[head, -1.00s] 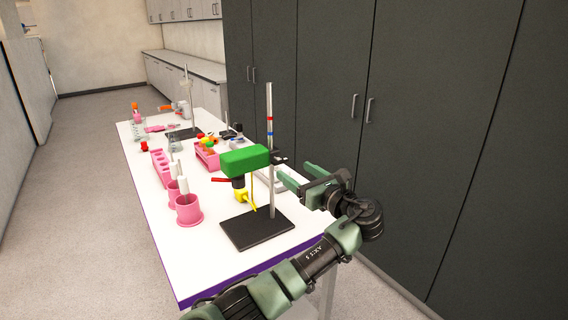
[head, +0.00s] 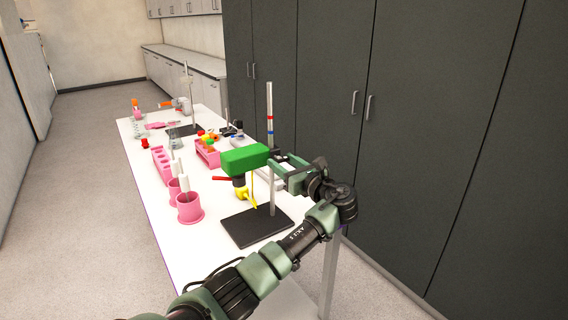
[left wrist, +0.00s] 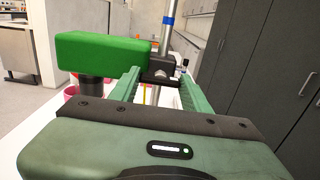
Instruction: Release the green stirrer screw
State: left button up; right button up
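The green stirrer (head: 244,159) is held on a metal rod (head: 270,110) over a black base plate (head: 258,227). Its black clamp, with the screw (head: 276,152), sits where the stirrer meets the rod. My left gripper (head: 277,162) is at the clamp, right of the stirrer. In the left wrist view, the stirrer (left wrist: 100,52) is to the left, and the black clamp screw (left wrist: 161,68) shows between the two green fingertips (left wrist: 158,82). The fingers are apart; I cannot tell whether they touch the screw. My right gripper is out of view.
Pink cups (head: 190,208) and a pink rack (head: 161,165) stand on the white table (head: 165,245) left of the stirrer. Another stand (head: 188,95) is farther back. Dark cabinets (head: 400,130) line the right side.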

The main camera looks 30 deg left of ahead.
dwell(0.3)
pick_arm(q)
jog(key=shift+n+b, duration=5.65)
jog(key=shift+n, duration=3.25)
jog(key=o, duration=1.4)
jog(key=shift+c, duration=0.2)
